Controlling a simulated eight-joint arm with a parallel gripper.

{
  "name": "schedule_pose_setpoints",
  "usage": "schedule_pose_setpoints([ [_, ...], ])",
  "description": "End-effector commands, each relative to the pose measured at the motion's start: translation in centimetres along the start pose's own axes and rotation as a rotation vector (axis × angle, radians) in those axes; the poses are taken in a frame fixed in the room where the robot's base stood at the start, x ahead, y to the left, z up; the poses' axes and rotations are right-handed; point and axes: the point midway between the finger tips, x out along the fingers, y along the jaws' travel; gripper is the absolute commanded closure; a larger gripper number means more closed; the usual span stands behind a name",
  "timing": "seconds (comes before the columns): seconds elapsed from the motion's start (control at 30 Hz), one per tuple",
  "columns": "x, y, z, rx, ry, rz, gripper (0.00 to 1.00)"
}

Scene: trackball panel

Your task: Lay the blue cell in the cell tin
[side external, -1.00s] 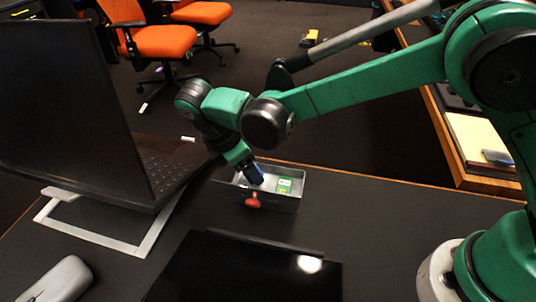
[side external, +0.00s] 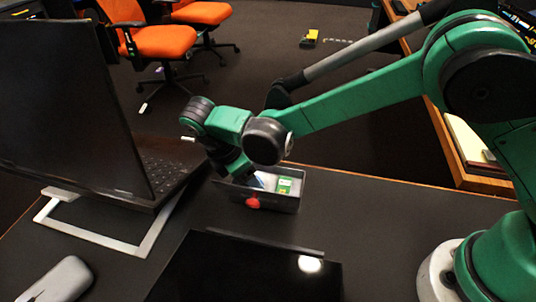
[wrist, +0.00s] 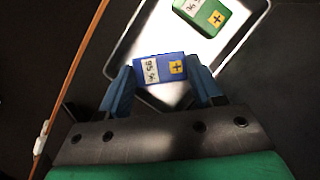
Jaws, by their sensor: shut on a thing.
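The blue cell (wrist: 158,70), with a yellow plus label and a white label, is between the two blue fingers of my gripper (wrist: 160,74) in the wrist view. The fingers are shut on its two ends. The cell tin (side external: 285,205) is a grey open box with a red mark on its front wall. In the wrist view its pale floor and rim (wrist: 122,52) lie behind the cell. In the side view my gripper (side external: 240,172) is over the tin's left part, and its fingertips are hidden. I cannot tell how high the cell is above the tin's floor.
A green cell (side external: 284,185) lies in the right part of the tin; it also shows in the wrist view (wrist: 204,12). A laptop (side external: 80,120) on a white stand is left of the tin. A dark flat panel (side external: 240,270) lies in front.

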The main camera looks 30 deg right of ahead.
Motion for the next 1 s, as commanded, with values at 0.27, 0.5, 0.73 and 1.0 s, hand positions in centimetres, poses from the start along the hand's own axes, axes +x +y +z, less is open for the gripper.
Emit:
schedule_pose_setpoints([
  [0.27, 0.5, 0.0, -0.2, 0.000, 0.000, 0.000, 1.00],
  [0.5, 0.7, 0.0, -0.3, 0.000, 0.001, 0.000, 0.10],
  [0.73, 0.6, 0.0, -0.3, 0.000, 0.001, 0.000, 0.04],
  [1.0, -2.8, 0.0, -0.3, -0.002, 0.000, 0.001, 0.04],
])
